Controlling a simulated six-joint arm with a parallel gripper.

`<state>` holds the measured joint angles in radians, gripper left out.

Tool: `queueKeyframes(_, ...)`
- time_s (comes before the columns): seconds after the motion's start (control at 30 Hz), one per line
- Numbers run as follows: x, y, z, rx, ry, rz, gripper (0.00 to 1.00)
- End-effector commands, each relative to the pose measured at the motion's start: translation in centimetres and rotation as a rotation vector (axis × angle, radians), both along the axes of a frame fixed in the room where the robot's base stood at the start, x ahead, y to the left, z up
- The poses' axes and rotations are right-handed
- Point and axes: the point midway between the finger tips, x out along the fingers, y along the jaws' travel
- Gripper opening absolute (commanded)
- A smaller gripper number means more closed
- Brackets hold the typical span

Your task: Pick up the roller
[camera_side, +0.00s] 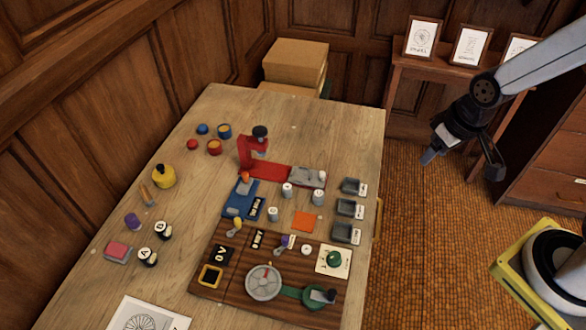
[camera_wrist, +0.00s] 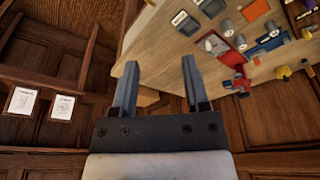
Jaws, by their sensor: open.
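My gripper (camera_side: 461,165) hangs in the air to the right of the wooden table (camera_side: 350,120), well apart from everything on it. In the wrist view its two grey fingers (camera_wrist: 160,64) are apart with nothing between them. I cannot tell for sure which small thing is the roller. A small tan-handled tool (camera_side: 147,194) lies at the table's left side, below a yellow bottle (camera_side: 163,176), and may be it. In the wrist view no roller can be made out.
A red press (camera_side: 262,169), grey trays (camera_side: 349,208) and a dark wooden panel with a grey wheel (camera_side: 264,282) occupy the table's middle and front. Small pots (camera_side: 214,147) stand at the back left. The table's far end is clear. A side table with framed cards (camera_side: 423,37) stands behind.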

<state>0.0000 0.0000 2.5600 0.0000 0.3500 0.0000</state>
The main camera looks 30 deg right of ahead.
Motion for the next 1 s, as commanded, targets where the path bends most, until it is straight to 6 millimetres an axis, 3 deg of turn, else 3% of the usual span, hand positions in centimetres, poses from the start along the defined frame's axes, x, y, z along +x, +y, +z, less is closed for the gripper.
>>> queueKeyframes(0.57, 0.8, 0.4, -0.2, -0.009, 0.009, 0.049, 0.58)
queueKeyframes(0.77, 3.4, 1.8, -0.9, -0.034, 0.037, 0.21, 0.58)
queueKeyframes(1.0, 7.6, 4.9, -2.9, -0.077, 0.084, 0.511, 0.58)
